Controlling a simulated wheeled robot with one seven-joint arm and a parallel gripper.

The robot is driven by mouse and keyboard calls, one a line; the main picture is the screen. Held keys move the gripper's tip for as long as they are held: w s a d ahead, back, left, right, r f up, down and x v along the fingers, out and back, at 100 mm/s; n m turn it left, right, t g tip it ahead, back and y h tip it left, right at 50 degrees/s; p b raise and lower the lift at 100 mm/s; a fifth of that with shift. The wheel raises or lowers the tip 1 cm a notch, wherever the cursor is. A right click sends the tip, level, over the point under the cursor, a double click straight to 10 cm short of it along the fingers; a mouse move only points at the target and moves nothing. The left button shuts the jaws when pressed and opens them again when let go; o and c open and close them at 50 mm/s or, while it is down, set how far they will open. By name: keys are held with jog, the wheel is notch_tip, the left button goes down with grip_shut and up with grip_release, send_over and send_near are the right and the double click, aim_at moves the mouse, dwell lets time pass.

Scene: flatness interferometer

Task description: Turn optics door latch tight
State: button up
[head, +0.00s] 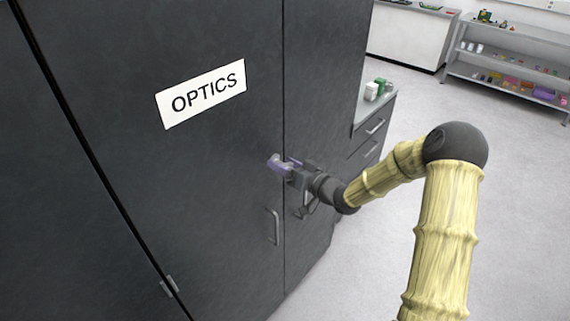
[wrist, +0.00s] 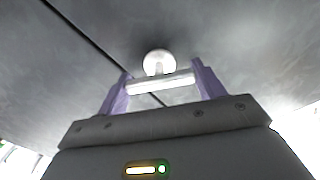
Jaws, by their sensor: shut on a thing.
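The optics door (head: 215,190) is a dark grey cabinet door with a white OPTICS sign (head: 202,94). It looks closed, with a narrow seam at its right edge. The latch (wrist: 160,78) shows in the wrist view as a round pale base with a bar across it. My gripper (head: 277,163) is at the door near that seam. In the wrist view its two purple fingers (wrist: 161,85) stand at the two ends of the bar and are shut on it. In the head view the gripper hides the latch.
A door handle (head: 273,227) sits just below my gripper, and a hinge (head: 169,286) is at the door's lower left. A drawer unit (head: 373,135) with small containers on top stands to the right. Open floor (head: 520,190) lies right, with shelves (head: 510,62) behind.

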jog(key=m+p, duration=0.1)
jog(key=m, duration=0.4)
jog(key=shift+w+d+m, duration=0.1)
jog(key=shift+d+m, duration=0.05)
jog(key=shift+m, duration=0.25)
jog(key=m+p, duration=0.1)
jog(key=m, duration=0.5)
jog(key=shift+f+p, duration=0.1)
jog(key=shift+p, duration=0.3)
jog(key=o, duration=1)
jog(key=b+v, duration=0.4)
jog(key=v, duration=1.3)
jog(key=shift+d+b, duration=0.15)
jog(key=shift+b, duration=0.2)
jog(key=shift+f, duration=0.15)
